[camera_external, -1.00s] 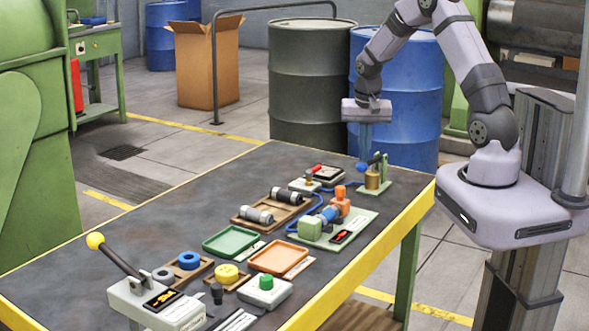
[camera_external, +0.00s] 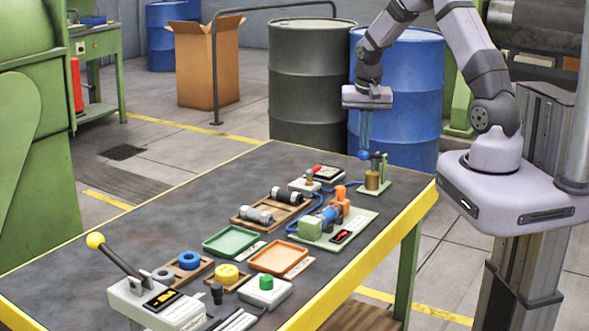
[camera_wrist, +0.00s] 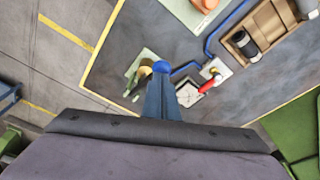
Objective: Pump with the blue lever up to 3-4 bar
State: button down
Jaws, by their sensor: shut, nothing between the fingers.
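The hand pump with a brass-coloured body (camera_external: 373,180) stands on a pale green plate at the far right corner of the table. Its lever ends in a blue ball (camera_external: 363,155); the ball also shows in the wrist view (camera_wrist: 161,67). My gripper (camera_external: 364,150) points down over the ball with its fingers together. In the wrist view the fingertips (camera_wrist: 161,78) are at the ball, and I cannot tell whether they touch it.
A red-handled valve (camera_external: 314,170) sits left of the pump, with blue hose near it. A green plate with an orange and blue assembly (camera_external: 325,225) lies nearer. A blue barrel (camera_external: 405,95) and a dark barrel (camera_external: 303,85) stand behind the table.

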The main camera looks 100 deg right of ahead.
jog(key=shift+r+p, duration=1.25)
jog(key=shift+r, duration=0.75)
